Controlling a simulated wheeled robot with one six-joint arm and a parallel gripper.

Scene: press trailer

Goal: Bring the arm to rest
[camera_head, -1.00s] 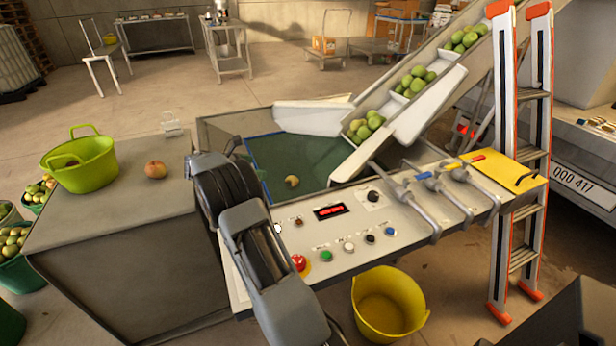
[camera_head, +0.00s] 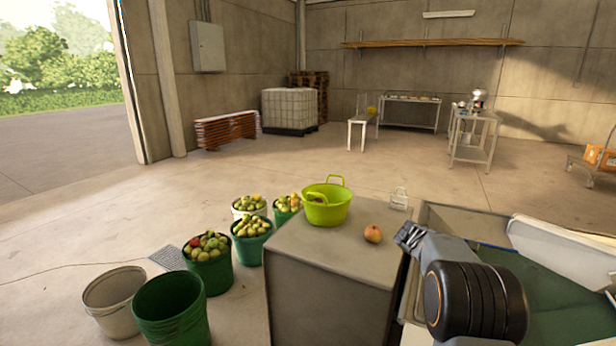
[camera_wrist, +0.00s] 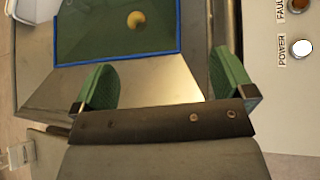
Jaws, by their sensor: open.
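My gripper (camera_wrist: 163,80) is open and empty in the wrist view, its two green fingers wide apart. Bare metal lies beneath it, just below the blue-edged green basin (camera_wrist: 95,40). A yellowish fruit (camera_wrist: 135,20) lies in the basin. The control panel (camera_wrist: 295,100) with its white POWER button (camera_wrist: 302,47) is to the right of the fingers. In the head view my arm stands at the lower right, over the edge of the basin (camera_head: 540,295); the fingers cannot be made out there.
A grey worktop (camera_head: 330,255) left of my arm carries a lime-green tub (camera_head: 327,210) and a reddish apple (camera_head: 373,233). A clear small holder (camera_head: 399,198) stands at its back edge. Green buckets of apples (camera_head: 208,262) and an empty green bucket (camera_head: 170,308) stand left.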

